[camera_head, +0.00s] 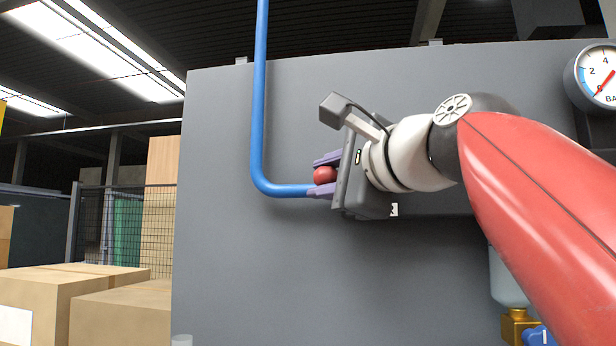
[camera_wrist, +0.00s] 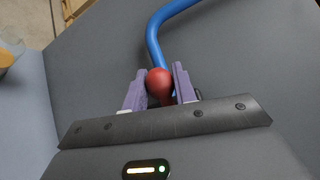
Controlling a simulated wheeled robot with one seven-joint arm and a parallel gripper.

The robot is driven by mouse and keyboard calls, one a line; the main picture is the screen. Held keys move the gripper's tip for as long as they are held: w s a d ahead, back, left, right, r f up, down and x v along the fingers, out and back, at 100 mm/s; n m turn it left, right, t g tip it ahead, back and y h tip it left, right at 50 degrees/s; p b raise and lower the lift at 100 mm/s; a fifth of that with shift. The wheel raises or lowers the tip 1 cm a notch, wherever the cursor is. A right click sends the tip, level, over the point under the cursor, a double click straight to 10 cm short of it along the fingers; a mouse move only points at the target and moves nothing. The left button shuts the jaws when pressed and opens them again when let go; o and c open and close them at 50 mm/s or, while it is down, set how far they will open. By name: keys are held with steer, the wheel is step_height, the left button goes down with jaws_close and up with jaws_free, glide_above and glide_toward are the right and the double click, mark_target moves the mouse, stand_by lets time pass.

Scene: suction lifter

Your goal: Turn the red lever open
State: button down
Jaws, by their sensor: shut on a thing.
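The red lever (camera_head: 324,175) shows as a rounded red knob between my gripper's purple fingers, at the end of the blue pipe's horizontal run in the head view. In the wrist view the red knob (camera_wrist: 159,82) sits between the two fingers, with a short red stem below it. My gripper (camera_head: 322,174) is shut on the lever, and it also shows in the wrist view (camera_wrist: 158,88). The lever's base and the valve body are hidden behind my gripper.
A blue pipe (camera_head: 258,100) runs down the grey panel (camera_head: 220,240) and bends right toward my gripper. A pressure gauge (camera_head: 597,77) is at the upper right. A clear bowl (camera_head: 508,280) with a brass fitting (camera_head: 518,326) is at the lower right. Cardboard boxes (camera_head: 125,312) stand at the lower left.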

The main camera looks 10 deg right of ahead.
steer(key=c, duration=1.2)
jaws_free()
steer(key=shift+f, duration=0.1)
steer(key=shift+o, duration=0.2)
steer(key=v, duration=0.7)
steer(key=shift+s+d+b, duration=0.15)
steer(key=shift+s+b, duration=0.15)
steer(key=shift+s, duration=0.05)
